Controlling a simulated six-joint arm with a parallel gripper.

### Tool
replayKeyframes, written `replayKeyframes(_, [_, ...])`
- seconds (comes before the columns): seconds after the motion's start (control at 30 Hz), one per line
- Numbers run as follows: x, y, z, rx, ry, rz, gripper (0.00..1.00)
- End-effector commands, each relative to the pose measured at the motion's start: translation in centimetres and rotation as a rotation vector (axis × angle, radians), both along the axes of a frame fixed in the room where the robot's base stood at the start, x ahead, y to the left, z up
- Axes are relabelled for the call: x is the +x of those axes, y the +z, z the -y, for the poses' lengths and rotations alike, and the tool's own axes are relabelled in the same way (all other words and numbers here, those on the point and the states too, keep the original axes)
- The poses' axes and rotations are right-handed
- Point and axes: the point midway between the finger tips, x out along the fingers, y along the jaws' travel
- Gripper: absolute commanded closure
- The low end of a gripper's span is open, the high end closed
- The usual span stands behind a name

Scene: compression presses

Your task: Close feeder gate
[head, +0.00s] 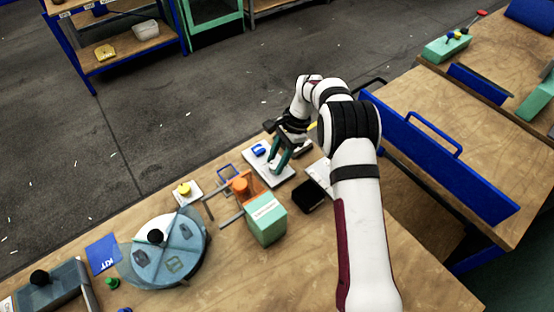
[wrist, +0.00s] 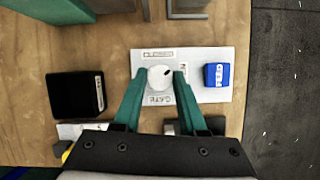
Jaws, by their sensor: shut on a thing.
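The feeder gate is a white plate (wrist: 205,92) lettered "GATE", with a pale round knob (wrist: 160,78) that has a dark mark at its upper right. A "CLOSED" label (wrist: 158,54) is on the plate above the knob. Another small label to the right of the knob is partly hidden. A blue "FEED" block (wrist: 217,76) is at the plate's right side. My gripper (wrist: 160,73) has its teal fingers on both sides of the knob, shut on it. In the head view my gripper (head: 277,165) reaches down to the plate (head: 284,176), and the knob is hidden.
A black box (wrist: 78,94) is left of the plate. In the head view, a green box (head: 266,226) and an orange part (head: 243,187) stand close by. A round blue-grey turntable (head: 172,252) is farther left. The bench edge lies just beyond the plate.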

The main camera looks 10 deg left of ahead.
Motion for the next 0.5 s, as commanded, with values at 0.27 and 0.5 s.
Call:
replayKeyframes(0.27, [0.11, 0.00, -0.22, 0.001, 0.260, -0.002, 1.00])
replayKeyframes(0.5, [0.17, 0.01, -0.33, 0.001, 0.485, 0.000, 1.00])
